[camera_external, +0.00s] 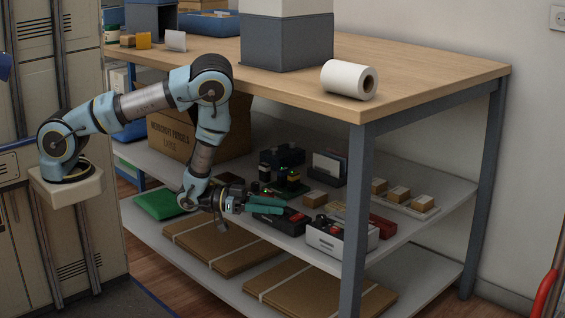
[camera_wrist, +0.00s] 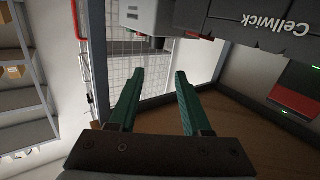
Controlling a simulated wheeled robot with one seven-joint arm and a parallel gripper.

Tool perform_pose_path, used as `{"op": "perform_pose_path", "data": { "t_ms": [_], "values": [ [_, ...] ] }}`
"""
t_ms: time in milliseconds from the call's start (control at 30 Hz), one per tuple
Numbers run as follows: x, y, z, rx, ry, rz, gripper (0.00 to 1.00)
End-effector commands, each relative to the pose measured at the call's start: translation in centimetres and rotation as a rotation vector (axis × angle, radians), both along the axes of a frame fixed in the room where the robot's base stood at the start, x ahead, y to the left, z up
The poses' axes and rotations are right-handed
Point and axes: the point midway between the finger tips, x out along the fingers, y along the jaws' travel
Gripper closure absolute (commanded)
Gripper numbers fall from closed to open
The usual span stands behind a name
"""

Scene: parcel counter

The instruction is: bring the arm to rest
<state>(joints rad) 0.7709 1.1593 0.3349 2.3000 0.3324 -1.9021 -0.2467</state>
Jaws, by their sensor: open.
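My arm reaches from its mount at the left down in front of the wooden-topped bench (camera_external: 440,75). My gripper (camera_external: 284,206) is low, at the height of the middle shelf (camera_external: 150,222), pointing right. Its two green fingers are apart. In the wrist view my gripper (camera_wrist: 158,74) is open, with nothing between the fingers.
A paper roll (camera_external: 349,80) lies on the top. Flat cardboard (camera_external: 225,245) lies below. The wrist view shows a grey "Cellwick" unit (camera_wrist: 270,38) and wire mesh (camera_wrist: 105,65).

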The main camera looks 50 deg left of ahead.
Motion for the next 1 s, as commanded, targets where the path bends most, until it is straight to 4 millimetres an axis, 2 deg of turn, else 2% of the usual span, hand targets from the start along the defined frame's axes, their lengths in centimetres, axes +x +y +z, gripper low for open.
{"op": "perform_pose_path", "data": {
  "t_ms": [33, 100, 300, 467, 567, 700, 767, 867, 900, 1000],
  "values": [
    [0.8, 0.2, 3.1, -0.009, 0.054, 0.03, 0.52],
    [2.1, 1.3, 4.5, 0.028, 0.142, 0.096, 0.52],
    [4.4, 7.1, 5.1, 0.218, 0.329, 0.304, 0.52],
    [4.1, 12.8, 6.3, 0.369, 0.511, 0.457, 0.52],
    [2.6, 16.6, 7.5, 0.463, 0.652, 0.542, 0.52],
    [-1.4, 21.6, 10.0, 0.584, 0.883, 0.637, 0.52],
    [-3.5, 23.4, 11.3, 0.631, 0.986, 0.663, 0.52],
    [-7.2, 25.7, 15.1, 0.692, 1.145, 0.691, 0.52],
    [-8.4, 26.4, 17.6, 0.709, 1.193, 0.697, 0.52],
    [-9.5, 27.0, 23.3, 0.725, 1.222, 0.692, 0.52]
  ]
}}
